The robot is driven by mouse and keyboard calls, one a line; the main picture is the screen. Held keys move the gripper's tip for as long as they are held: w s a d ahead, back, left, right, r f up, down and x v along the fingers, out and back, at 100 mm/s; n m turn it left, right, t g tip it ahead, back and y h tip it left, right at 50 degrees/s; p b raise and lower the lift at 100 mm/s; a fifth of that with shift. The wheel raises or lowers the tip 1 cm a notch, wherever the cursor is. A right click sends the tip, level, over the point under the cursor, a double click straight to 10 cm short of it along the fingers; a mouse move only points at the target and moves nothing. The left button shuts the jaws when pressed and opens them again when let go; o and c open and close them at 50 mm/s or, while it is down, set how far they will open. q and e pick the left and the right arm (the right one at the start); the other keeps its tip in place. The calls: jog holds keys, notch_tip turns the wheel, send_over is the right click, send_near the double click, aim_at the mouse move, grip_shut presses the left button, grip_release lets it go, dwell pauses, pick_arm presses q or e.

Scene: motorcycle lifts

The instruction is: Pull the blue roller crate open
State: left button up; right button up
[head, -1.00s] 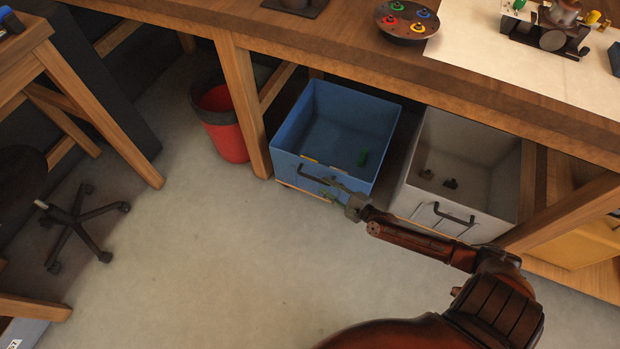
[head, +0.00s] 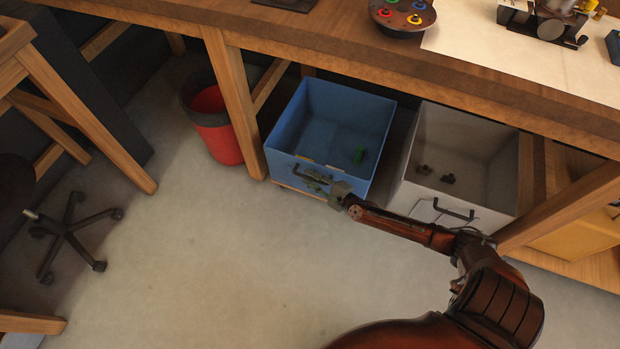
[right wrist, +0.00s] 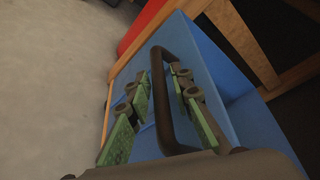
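My left gripper is not in view.
A grey crate (head: 504,185) with small dark parts stands to the right of the blue crate. A bench leg (head: 236,105) and a red bin (head: 222,142) are to its left. The floor (head: 210,250) in front is clear. A wheeled chair (head: 70,235) is at far left.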

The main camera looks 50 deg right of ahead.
grip_shut()
jog(key=shift+s+a, duration=0.1)
dwell(0.4)
